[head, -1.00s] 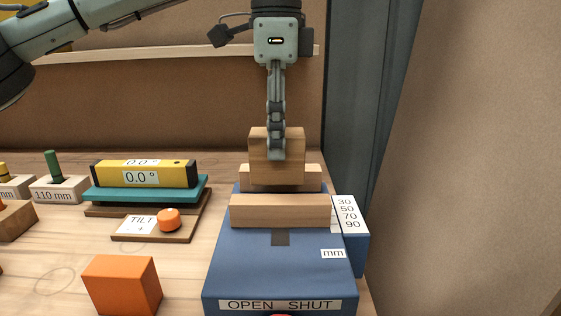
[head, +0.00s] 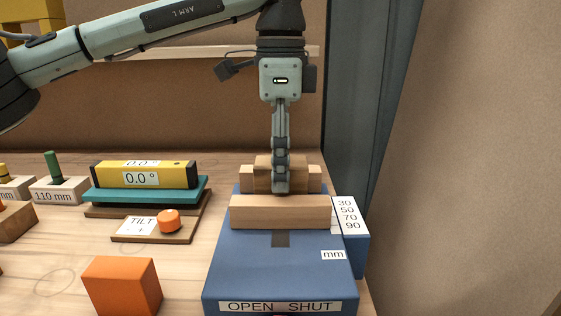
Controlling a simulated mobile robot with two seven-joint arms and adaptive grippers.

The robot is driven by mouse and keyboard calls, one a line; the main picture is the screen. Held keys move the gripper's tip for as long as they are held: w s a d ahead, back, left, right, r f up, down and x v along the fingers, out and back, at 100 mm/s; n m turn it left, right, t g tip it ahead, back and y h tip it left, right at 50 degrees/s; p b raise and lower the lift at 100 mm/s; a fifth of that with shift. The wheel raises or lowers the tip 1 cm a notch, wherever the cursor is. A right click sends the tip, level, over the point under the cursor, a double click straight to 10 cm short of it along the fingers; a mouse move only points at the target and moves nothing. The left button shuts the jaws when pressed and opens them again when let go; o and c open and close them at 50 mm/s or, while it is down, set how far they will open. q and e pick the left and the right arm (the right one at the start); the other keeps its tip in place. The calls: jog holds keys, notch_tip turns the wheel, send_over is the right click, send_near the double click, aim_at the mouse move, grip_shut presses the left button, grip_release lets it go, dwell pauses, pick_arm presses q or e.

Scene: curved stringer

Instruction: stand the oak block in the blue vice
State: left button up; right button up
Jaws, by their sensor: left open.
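The blue vice (head: 270,262) stands on the bench at centre right, with pale wooden jaw faces. The front jaw face (head: 270,211) crosses it, and the rear jaw face (head: 314,180) shows behind. The oak block (head: 298,176) is down between these faces, its top slightly above them. Its lower part is hidden, so contact with the vice floor cannot be seen. My left gripper (head: 281,184) points straight down at the block, seen edge-on. It is open, its fingers still beside the block and overlapping it in view. My right gripper is out of view.
A yellow level (head: 146,175) lies on a teal plate above a tilt stand with an orange knob (head: 169,220). An orange block (head: 122,286) stands left of the vice. A grey post (head: 360,100) and brown wall close off the right.

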pick_arm(q)
jog(key=shift+r, duration=0.25)
notch_tip(320, 180, up, 12)
jog(key=shift+f, duration=0.2)
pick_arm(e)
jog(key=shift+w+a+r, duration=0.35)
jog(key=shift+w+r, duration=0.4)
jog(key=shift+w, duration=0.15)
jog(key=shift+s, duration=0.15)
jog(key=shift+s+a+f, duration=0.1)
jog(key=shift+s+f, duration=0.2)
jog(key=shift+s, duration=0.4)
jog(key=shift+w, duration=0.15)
